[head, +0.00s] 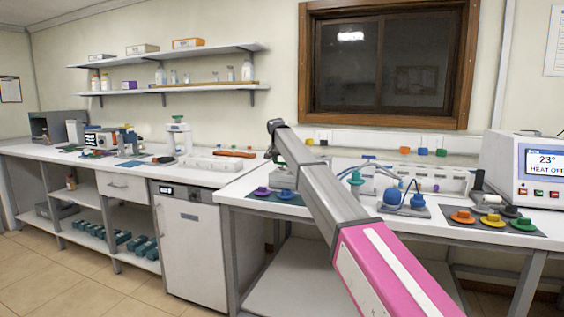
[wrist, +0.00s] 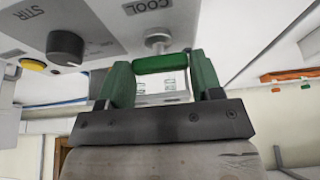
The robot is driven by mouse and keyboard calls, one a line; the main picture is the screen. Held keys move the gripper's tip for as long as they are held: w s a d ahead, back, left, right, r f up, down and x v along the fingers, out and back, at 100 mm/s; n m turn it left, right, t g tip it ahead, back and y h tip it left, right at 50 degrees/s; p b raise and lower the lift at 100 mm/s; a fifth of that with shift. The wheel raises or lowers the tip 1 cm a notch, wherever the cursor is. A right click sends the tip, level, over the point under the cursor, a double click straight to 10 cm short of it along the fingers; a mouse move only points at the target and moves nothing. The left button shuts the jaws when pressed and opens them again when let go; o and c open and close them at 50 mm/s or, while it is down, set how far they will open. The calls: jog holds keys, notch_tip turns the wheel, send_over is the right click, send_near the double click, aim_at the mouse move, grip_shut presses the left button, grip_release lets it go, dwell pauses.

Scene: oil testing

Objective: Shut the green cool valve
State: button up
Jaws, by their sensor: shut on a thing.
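The green cool valve handle (wrist: 160,63) shows in the wrist view as a short bar on a pale metal stem, below the COOL label (wrist: 146,5) on a light panel. My gripper (wrist: 162,64) has its two green fingers at the two ends of the bar and is shut on it. The bar lies roughly level across the picture. In the head view my arm crosses the middle of the picture, and I cannot make out the gripper's fingers or the valve there.
A black STIR knob (wrist: 66,46) and a yellow button (wrist: 33,65) sit on the panel left of the valve. In the head view, a white unit (head: 508,176) reading 23° and HEAT OFF stands at the right. Coloured lids (head: 492,220) lie on a dark mat before it.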

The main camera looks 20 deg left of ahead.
dwell(0.3)
jog(key=o, duration=0.9)
jog(key=shift+r, duration=0.1)
jog(key=v, duration=1)
jog(key=shift+s+r, duration=0.15)
jog(key=shift+r, duration=0.2)
